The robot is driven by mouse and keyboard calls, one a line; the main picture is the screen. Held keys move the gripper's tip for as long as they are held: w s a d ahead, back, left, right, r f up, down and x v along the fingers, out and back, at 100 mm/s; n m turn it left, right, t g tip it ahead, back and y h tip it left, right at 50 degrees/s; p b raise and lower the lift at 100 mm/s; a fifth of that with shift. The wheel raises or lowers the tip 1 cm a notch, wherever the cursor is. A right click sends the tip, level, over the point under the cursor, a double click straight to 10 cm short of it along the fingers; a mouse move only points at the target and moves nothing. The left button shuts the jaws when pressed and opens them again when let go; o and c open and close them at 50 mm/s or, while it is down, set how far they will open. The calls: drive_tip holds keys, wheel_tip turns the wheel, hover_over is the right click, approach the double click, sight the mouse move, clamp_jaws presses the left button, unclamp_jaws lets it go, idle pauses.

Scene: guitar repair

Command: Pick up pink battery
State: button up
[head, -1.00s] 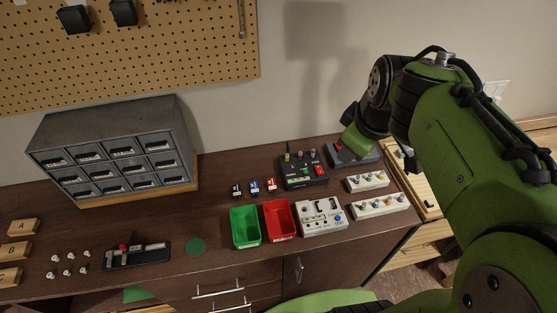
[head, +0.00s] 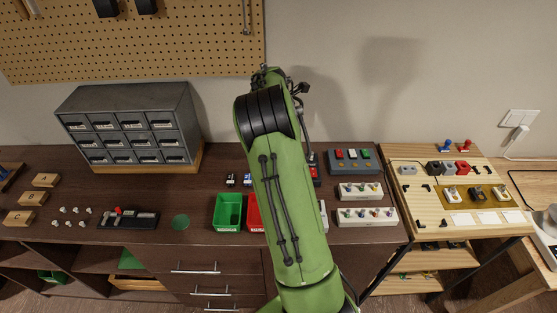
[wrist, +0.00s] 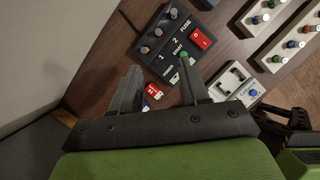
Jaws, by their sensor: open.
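Small batteries stand in a row on the dark bench. A dark one (head: 231,179) and a blue one (head: 248,180) show in the head view, left of my arm. A red-and-white battery (wrist: 152,90) shows between the fingers in the wrist view, with a bit of blue (wrist: 146,104) below it. No battery looks clearly pink; the red one is the closest in colour. My gripper (wrist: 160,66) is open and holds nothing in the wrist view. My arm hides it in the head view, and I cannot tell its height above the bench.
A black switch box (wrist: 165,45) with a red switch lies just beyond the fingers. A green bin (head: 227,212) and a red bin (head: 253,212) sit at the bench front. White knob boxes (head: 361,191) lie to the right. A grey drawer cabinet (head: 130,125) stands at left.

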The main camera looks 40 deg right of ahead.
drive_tip(key=x, duration=1.6)
drive_tip(key=shift+w, duration=0.15)
drive_tip(key=shift+c, duration=0.3)
clamp_jaws()
